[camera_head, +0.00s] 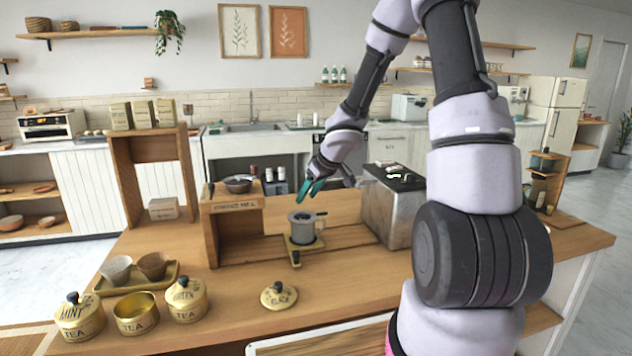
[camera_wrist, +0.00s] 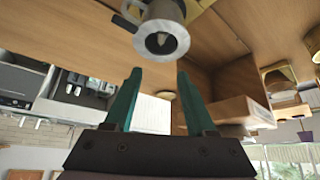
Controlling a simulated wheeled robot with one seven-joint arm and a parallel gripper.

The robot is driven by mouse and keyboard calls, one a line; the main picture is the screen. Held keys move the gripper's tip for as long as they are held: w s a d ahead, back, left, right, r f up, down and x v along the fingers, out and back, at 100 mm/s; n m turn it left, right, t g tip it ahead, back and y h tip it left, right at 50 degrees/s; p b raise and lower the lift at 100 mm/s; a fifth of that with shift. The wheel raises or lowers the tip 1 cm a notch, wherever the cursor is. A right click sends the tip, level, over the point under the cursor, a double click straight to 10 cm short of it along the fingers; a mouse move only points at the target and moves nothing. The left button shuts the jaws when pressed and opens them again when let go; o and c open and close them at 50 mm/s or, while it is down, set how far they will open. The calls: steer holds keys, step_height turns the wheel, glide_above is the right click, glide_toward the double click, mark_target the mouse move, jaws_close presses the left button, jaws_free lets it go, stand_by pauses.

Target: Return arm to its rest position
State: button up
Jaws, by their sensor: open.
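My gripper (camera_head: 310,187) has teal fingers and a grey-white arm. In the head view it hangs above and slightly left of a grey cup (camera_head: 303,226), which stands on a small gold-coloured stand (camera_head: 298,246) on the wooden counter (camera_head: 340,262). In the wrist view my gripper (camera_wrist: 153,95) shows its two fingers apart with nothing between them. The round grey cup (camera_wrist: 162,38) lies beyond the fingertips, apart from them. My arm covers part of the counter's right side.
A wooden box shelf (camera_head: 232,232) with a pan (camera_head: 238,185) on top stands left of the gripper. A metal machine (camera_head: 385,212) stands close on the right. Tea tins (camera_head: 187,299), a loose lid (camera_head: 279,295) and a tray with cups (camera_head: 107,286) are at front left.

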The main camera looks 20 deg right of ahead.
steer(key=s+d+r+m+t+h, duration=0.2)
steer(key=s+d+r+m+h, duration=0.3)
steer(key=r, duration=0.6)
steer(key=s+d+r+m+t+h, duration=0.1)
steer(key=s+d+r+m+t, duration=0.1)
steer(key=d+r, duration=0.75)
steer(key=s+a+r+m+g+y, duration=0.1)
steer(key=s+a, duration=0.4)
steer(key=s, duration=0.5)
steer(key=s+a+r+m+g+y, duration=0.1)
steer(key=s+a+r+m+y, duration=0.1)
steer(key=s, duration=0.8)
steer(key=a+r+y, duration=0.1)
steer(key=a+r, duration=0.1)
steer(key=a, duration=0.1)
steer(key=shift+s+r+m+g+y, duration=0.3)
steer(key=shift+s+r, duration=0.05)
steer(key=shift+s, duration=0.05)
steer(key=shift+a, duration=0.1)
